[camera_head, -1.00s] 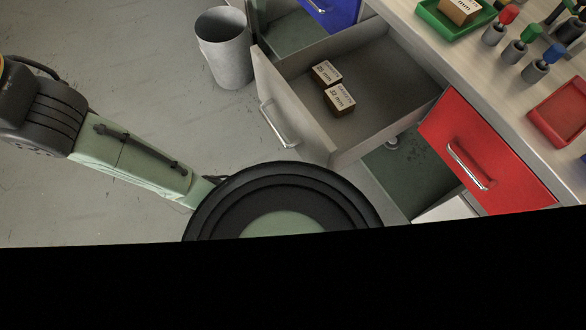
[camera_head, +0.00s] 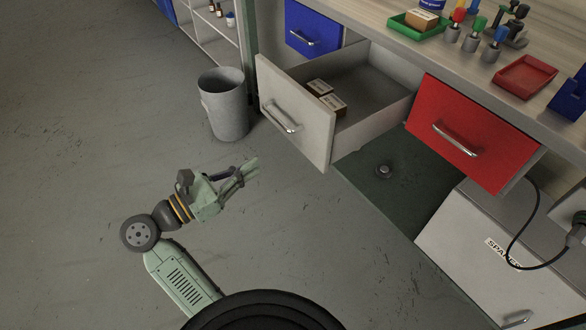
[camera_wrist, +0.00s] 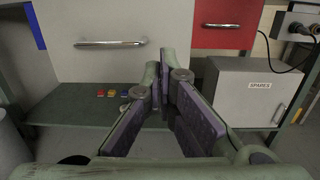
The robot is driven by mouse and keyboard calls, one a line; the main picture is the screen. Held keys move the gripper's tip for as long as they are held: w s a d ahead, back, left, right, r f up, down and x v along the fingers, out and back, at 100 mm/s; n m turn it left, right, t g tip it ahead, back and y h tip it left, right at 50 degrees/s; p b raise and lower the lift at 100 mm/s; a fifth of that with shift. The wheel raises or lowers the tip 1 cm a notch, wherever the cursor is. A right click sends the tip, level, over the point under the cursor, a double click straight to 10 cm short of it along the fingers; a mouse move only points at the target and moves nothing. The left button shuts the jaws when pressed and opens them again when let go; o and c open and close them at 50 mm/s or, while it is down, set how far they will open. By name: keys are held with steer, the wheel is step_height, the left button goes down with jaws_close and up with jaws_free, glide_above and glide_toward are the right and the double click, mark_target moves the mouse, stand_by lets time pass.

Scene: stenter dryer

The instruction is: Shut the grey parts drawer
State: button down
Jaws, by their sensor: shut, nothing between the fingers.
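In the wrist view the drawer front (camera_wrist: 100,60) and handle (camera_wrist: 110,44) face me at the upper left. My gripper (camera_head: 252,168) is shut and empty, in front of the drawer front and apart from it. In the wrist view its purple-padded fingers (camera_wrist: 165,70) meet below and right of the handle.
The blue drawer (camera_head: 312,32) and red drawer (camera_head: 470,130) are beside it. A grey bin (camera_head: 226,105) stands left of the drawer. A "SPARES" cabinet (camera_head: 480,250) stands lower right. Trays and tools lie on the bench top (camera_head: 450,60). Open floor (camera_head: 80,150) lies to the left.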

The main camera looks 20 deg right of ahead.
step_height(320, 180, down, 2)
steer(key=p, duration=0.4)
glide_toward(314, 145)
steer(key=shift+g, duration=0.4)
steer(key=x, duration=0.7)
steer(key=shift+w+a+r, duration=0.1)
steer(key=shift+w+r, duration=0.1)
steer(key=x, duration=1)
steer(key=b+x, duration=0.1)
steer(key=x, duration=0.9)
steer(key=b+x, duration=0.1)
steer(key=x, duration=0.9)
steer(key=shift+f, duration=0.4)
steer(key=shift+w+r, duration=0.15)
steer(key=shift+r, duration=0.1)
